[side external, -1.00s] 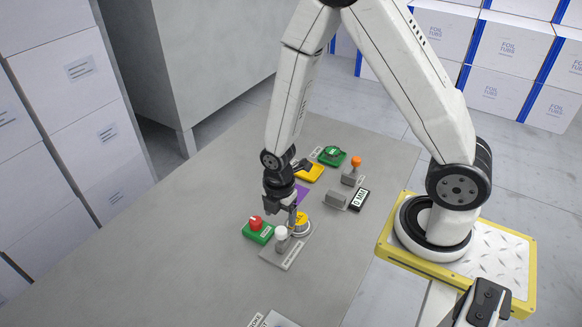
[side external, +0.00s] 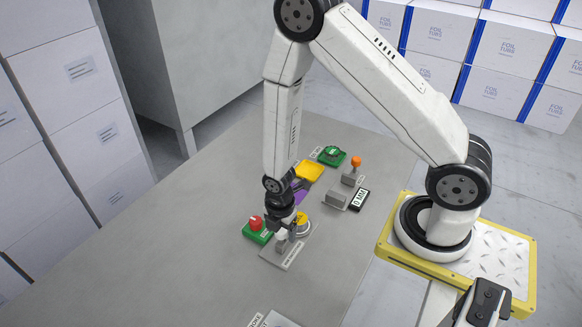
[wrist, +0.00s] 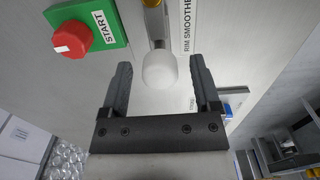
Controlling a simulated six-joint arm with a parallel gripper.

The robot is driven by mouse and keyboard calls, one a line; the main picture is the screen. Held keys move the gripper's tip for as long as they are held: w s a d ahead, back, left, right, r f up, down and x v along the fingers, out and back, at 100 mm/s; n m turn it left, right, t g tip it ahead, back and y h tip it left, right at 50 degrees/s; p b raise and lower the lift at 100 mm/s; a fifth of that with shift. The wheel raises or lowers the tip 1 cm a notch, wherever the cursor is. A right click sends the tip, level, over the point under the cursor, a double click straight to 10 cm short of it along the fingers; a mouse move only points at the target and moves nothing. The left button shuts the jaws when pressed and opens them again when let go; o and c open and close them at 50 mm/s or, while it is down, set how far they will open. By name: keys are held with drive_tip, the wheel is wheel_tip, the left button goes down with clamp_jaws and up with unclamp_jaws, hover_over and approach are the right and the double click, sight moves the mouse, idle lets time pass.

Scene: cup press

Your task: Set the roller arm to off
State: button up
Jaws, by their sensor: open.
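A lever with a white rounded knob (wrist: 160,70) shows in the wrist view, its metal rod running up to a brass-coloured pivot at the top edge. Beside it is a plate with the partly cut-off label "RIM SMOOTHE" (wrist: 187,28). My gripper (wrist: 161,66) is open, with one finger on each side of the knob and visible gaps to both. In the side external view my gripper (side external: 287,243) is low over the labelled lever plate (side external: 284,258) and hides most of the knob. I cannot read an off mark.
A red knob (side external: 256,222) on a green START base stands close left of my gripper. A yellow round part (side external: 302,220) is close right. Further back are an orange-knobbed lever (side external: 356,162), a "0 MM" display (side external: 359,199) and a yellow pad (side external: 310,171). The table's left side is clear.

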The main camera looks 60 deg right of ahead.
clamp_jaws()
idle(1.4)
